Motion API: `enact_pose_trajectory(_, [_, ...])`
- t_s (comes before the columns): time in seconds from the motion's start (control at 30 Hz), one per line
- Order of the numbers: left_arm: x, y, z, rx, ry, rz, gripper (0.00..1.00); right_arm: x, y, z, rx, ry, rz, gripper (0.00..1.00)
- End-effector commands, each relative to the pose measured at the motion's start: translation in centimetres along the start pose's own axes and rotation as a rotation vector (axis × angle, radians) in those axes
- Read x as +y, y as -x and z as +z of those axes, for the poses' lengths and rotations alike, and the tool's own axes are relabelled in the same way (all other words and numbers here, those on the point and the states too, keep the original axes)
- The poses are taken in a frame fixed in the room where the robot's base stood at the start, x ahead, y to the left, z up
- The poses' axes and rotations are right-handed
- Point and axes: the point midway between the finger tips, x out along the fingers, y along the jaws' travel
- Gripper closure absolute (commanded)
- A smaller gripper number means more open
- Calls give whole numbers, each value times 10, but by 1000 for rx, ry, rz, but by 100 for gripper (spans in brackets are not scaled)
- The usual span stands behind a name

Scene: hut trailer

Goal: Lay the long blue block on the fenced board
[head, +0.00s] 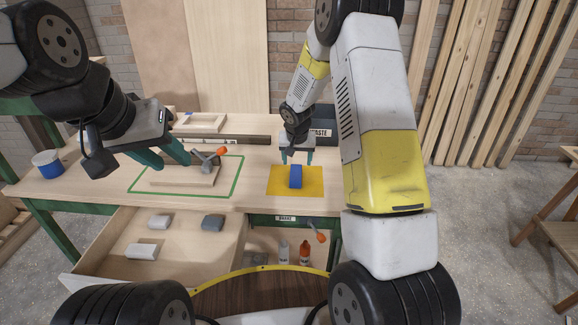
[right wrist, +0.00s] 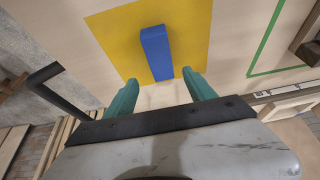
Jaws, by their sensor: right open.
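The long blue block (head: 295,177) lies on a yellow mat (head: 275,189) on the workbench. It also shows on the yellow mat in the right wrist view (right wrist: 157,52). My right gripper (head: 296,160) is open and empty just behind the block, its two teal fingers apart; in the right wrist view the fingertips (right wrist: 159,76) are near one end of the block, not around it. A pale wooden board (head: 165,178) with a grey clamp and orange handle lies inside a green outline. I cannot clearly see its fence. My left gripper (head: 168,160) is open above that board.
An open drawer (head: 120,250) below the bench holds several grey blocks. A wooden frame (head: 203,122) and a dark waste bin (head: 322,132) are at the back. A blue-and-white tub (head: 47,163) stands at the left. Bare bench lies between the green outline and the mat.

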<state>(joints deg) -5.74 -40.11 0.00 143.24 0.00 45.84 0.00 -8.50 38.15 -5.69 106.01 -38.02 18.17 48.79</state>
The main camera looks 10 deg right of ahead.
Motion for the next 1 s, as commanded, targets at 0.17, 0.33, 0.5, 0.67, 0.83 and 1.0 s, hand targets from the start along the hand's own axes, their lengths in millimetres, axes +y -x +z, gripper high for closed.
enact_pose_trajectory(0.17, [0, 0, 0, 0, 0, 0, 64, 0, -21, 1, -2, 1, 1, 36])
enact_pose_trajectory(0.33, [0, 0, 0, 0, 0, 0, 64, -2, -43, 3, -3, 2, 1, 36])
enact_pose_trajectory(0.5, [0, 0, 0, 0, 0, 0, 64, -3, -67, 3, -2, -1, 1, 36])
enact_pose_trajectory(0.67, [0, 0, 0, 0, 0, 0, 64, -3, -73, 3, 0, 0, 0, 36])
enact_pose_trajectory(0.83, [0, 0, 0, 0, 0, 0, 64, -3, -73, 3, 0, 0, 0, 36])
enact_pose_trajectory(1.0, [0, 0, 0, 0, 0, 0, 64, -4, -73, 3, 0, 0, 0, 70])
